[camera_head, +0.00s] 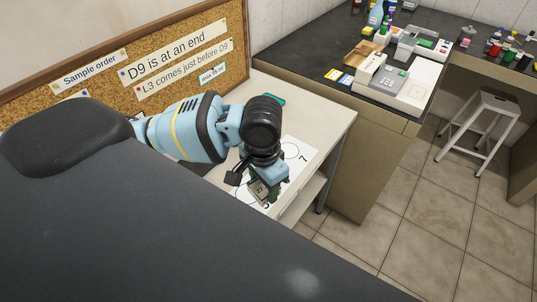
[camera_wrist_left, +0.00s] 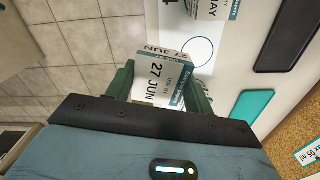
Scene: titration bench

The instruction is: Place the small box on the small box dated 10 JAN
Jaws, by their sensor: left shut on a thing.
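My left gripper (camera_head: 262,194) hangs over the white sheet (camera_head: 299,165) on the light table. In the left wrist view, my left gripper (camera_wrist_left: 160,84) is shut on a small white box (camera_wrist_left: 157,87) that reads 27 JUN. The box sits between its two green fingers. A second small box (camera_wrist_left: 212,9), with MAY partly readable, stands beyond it at the top edge, close to a printed circle. No box dated 10 JAN can be read in either view. My right gripper is not in view.
The sheet has printed circles and a 7. A teal flat item (camera_wrist_left: 252,106) and a dark flat item (camera_wrist_left: 287,40) lie beside it. A corkboard (camera_head: 105,72) with notes stands behind. The dark bench (camera_head: 340,66) with equipment and a stool (camera_head: 484,123) are at right.

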